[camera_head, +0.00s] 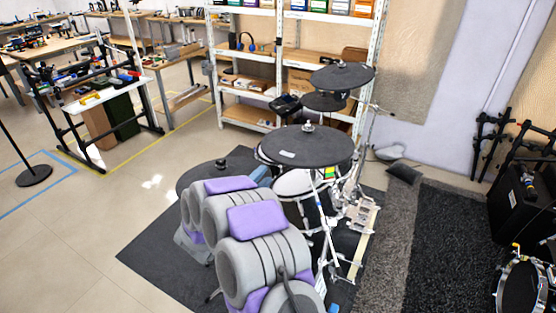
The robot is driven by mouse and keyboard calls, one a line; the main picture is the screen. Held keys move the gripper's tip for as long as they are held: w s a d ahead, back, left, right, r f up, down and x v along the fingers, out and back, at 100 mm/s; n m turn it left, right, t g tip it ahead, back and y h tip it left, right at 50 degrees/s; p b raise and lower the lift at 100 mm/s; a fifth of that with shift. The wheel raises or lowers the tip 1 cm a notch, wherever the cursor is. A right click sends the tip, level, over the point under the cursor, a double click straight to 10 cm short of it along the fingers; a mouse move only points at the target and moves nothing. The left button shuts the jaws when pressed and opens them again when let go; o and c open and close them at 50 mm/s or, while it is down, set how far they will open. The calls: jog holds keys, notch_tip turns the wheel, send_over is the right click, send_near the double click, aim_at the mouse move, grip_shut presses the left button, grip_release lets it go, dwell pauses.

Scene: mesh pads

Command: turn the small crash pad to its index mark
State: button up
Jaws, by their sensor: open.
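A drum kit stands at the centre right with several dark round pads. A wide dark cymbal pad (325,150) is nearest, with a pale label near its left front edge. A smaller-looking dark cymbal pad (350,76) sits higher and farther back, with a small light mark on its front edge. A third dark pad (325,102) is partly hidden below it. I cannot tell for certain which is the small crash pad, nor make out an index mark. My grey and purple arm fills the lower middle and hides part of the kit. I cannot make out my gripper's fingers.
A dark mat (150,258) lies under the kit, with a grey shaggy rug (390,255) to its right. A white shelf (283,60) stands behind. A black amplifier (520,200) is at the far right. Bare floor lies left.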

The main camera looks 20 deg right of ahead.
aim_at(280, 160)
jog(key=x, duration=0.9)
jog(key=shift+s+d+f+b, duration=0.25)
jog(key=shift+s+b, duration=0.05)
jog(key=shift+s, duration=0.1)
jog(key=shift+w+d+r, duration=0.1)
jog(key=shift+w+d, duration=0.15)
jog(key=shift+w, duration=0.05)
jog(key=shift+w+r, duration=0.2)
jog(key=shift+w, duration=0.15)
jog(key=shift+d, duration=0.55)
jog(key=shift+c, duration=0.9)
jog(key=shift+a+f, duration=0.1)
grip_shut()
jog(key=shift+f, duration=0.1)
